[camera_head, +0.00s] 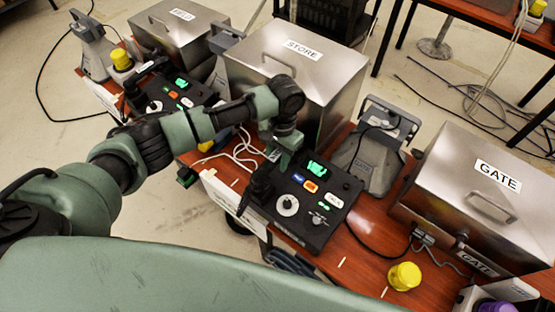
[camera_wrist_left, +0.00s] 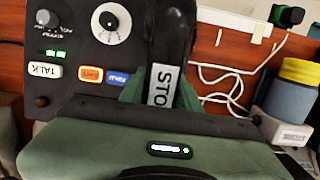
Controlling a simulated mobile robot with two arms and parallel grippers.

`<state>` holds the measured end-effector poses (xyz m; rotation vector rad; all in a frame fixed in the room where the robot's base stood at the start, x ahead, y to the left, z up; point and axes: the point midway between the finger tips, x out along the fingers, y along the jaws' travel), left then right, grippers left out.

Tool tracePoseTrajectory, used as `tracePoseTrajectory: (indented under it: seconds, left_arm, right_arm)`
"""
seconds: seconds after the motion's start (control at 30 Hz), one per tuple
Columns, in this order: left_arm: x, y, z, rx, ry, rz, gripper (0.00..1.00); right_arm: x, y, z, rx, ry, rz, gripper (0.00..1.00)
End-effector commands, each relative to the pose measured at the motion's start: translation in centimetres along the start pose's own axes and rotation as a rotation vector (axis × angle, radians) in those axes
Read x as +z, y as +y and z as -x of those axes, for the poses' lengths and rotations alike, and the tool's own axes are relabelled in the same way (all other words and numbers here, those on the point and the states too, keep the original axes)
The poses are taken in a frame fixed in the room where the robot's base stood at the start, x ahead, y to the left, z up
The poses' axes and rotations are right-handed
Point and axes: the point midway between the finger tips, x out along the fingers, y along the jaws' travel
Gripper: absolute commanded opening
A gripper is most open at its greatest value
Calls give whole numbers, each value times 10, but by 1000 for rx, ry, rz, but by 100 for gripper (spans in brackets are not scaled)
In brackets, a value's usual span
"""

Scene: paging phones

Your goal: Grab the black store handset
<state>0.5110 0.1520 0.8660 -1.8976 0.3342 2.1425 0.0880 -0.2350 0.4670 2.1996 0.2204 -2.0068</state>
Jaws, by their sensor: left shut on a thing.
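The black store handset (camera_head: 261,184) stands at the left side of the control console (camera_head: 312,222). In the left wrist view the handset (camera_wrist_left: 173,38) carries a white label reading "STO", partly cut off by my gripper. My left gripper (camera_head: 274,162) is over the handset's upper end. In the left wrist view its green fingers (camera_wrist_left: 161,88) lie on both sides of the handset, shut on it. The handset's far end runs out of the wrist view. My right gripper is in neither view.
A metal box marked STORE (camera_head: 285,90) stands behind, and one marked GATE (camera_head: 455,195) at right. A grey desk unit (camera_head: 370,165) stands between them. A yellow-topped object (camera_head: 404,276) sits at the front. White cables (camera_head: 235,150) lie left of the console. Another console (camera_head: 170,98) is further left.

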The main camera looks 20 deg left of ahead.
Motion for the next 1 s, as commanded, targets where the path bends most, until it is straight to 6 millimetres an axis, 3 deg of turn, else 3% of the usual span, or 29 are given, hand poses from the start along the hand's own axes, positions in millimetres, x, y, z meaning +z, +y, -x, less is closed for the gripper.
tracePoseTrajectory:
  seconds: [0.27,0.57,0.63,0.8,1.0]
  left_arm:
    - [5,-1,50,-1,7,-2,0]
    - [15,0,134,0,6,-1,0]
    - [17,-1,153,-4,6,0,0]
    - [21,-1,179,-3,3,0,0]
    - [23,0,190,-1,1,0,0]
  right_arm:
    - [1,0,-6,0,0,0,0]
    - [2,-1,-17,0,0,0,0]
    - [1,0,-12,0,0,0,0]
    - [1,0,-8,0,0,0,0]
    - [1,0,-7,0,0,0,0]
